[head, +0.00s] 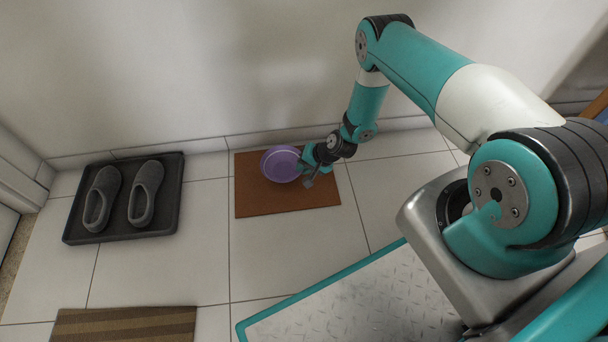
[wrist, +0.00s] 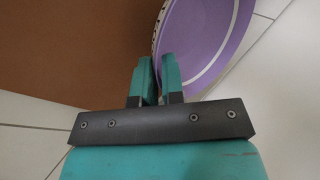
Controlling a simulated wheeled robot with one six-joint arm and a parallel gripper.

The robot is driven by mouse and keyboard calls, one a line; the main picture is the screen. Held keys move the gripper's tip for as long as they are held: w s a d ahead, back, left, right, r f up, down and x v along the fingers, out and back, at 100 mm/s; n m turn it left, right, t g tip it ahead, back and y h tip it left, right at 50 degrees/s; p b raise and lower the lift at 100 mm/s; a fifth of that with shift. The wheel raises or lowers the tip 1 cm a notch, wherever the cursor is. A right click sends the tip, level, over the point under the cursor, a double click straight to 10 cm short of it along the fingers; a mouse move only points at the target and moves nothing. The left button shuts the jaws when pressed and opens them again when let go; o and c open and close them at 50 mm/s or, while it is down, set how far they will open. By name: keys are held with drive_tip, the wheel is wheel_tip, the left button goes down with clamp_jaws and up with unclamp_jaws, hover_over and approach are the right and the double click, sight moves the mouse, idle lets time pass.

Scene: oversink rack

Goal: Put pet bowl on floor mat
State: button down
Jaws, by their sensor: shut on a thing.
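The purple pet bowl (head: 281,164) is over the back left part of the brown floor mat (head: 290,200) in the head view. In the wrist view the bowl (wrist: 208,40) shows at the top right, with the brown mat (wrist: 80,45) to its left. My gripper (head: 306,164) reaches in from the right and is at the bowl's right rim. In the wrist view my gripper's fingers (wrist: 157,75) are close together on the bowl's rim. The bowl looks tilted. I cannot tell whether its lower side touches the mat.
A dark tray (head: 122,232) with a pair of grey slippers (head: 146,193) lies to the left. A striped brown rug (head: 125,325) is at the front left. The wall runs close behind the mat. White floor tiles between the tray and the mat are clear.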

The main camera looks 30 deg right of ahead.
drive_tip(key=shift+f+b, duration=0.6)
drive_tip(key=shift+f, duration=1)
drive_tip(key=shift+f, duration=0.1)
drive_tip(key=c, duration=1.2)
unclamp_jaws()
